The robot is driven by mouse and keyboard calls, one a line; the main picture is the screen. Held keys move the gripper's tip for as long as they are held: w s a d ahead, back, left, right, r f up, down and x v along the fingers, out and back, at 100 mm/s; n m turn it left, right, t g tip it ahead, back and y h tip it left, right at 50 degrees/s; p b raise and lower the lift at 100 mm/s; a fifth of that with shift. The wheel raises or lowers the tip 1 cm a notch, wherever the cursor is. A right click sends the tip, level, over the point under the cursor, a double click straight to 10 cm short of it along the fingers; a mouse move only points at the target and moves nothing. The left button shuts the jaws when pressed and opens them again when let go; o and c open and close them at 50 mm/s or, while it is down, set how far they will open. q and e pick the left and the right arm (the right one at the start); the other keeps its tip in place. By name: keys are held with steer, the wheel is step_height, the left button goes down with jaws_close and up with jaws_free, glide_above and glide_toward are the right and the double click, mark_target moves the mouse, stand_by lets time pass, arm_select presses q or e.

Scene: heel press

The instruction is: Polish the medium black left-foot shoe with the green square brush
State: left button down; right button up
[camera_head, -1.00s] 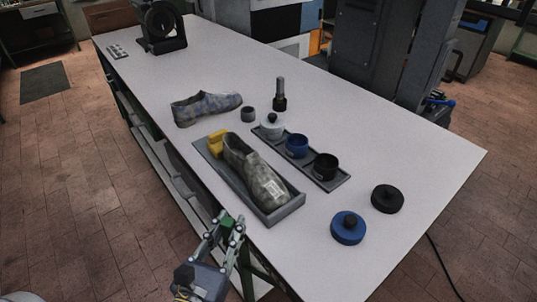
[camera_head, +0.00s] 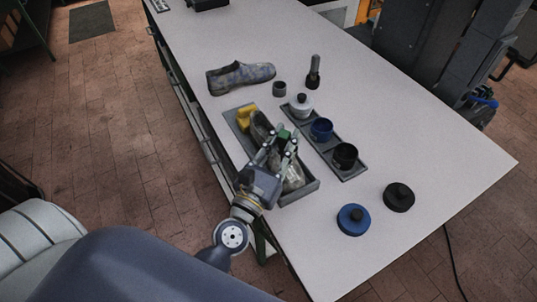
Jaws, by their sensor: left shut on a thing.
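My left gripper (camera_head: 281,147) is shut on the green square brush (camera_head: 284,135), which shows as a small green block between its fingers. The gripper is over the dark grey tray (camera_head: 306,190), above the dark, worn-looking shoe (camera_head: 293,179) lying in it. The gripper hides much of the shoe, and I cannot tell whether the brush touches it. A second, bluish-grey shoe (camera_head: 238,78) lies on the table behind the tray. My right gripper is not in view.
A yellow object (camera_head: 245,117) sits at the tray's far end. A rack (camera_head: 354,169) holds a white lidded jar (camera_head: 301,106), a blue pot (camera_head: 321,129) and a black pot (camera_head: 344,155). Blue (camera_head: 353,220) and black (camera_head: 398,197) lids lie at right.

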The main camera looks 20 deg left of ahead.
mark_target(282, 156)
arm_select(q)
steer(key=shift+w+r+p, duration=0.4)
steer(key=shift+w+r, duration=0.65)
steer(key=shift+r, duration=0.05)
steer(key=shift+w, duration=0.2)
steer(key=shift+f+b, duration=0.4)
step_height(282, 156, down, 4)
steer(key=b, duration=0.4)
steer(key=shift+s+f, duration=0.1)
steer(key=shift+f+b, duration=0.5)
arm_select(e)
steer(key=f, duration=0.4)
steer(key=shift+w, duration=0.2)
arm_select(q)
steer(key=shift+f, duration=0.15)
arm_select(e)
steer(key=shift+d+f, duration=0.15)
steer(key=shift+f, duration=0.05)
arm_select(q)
steer(key=shift+f+b, duration=0.55)
steer(key=shift+b, duration=0.15)
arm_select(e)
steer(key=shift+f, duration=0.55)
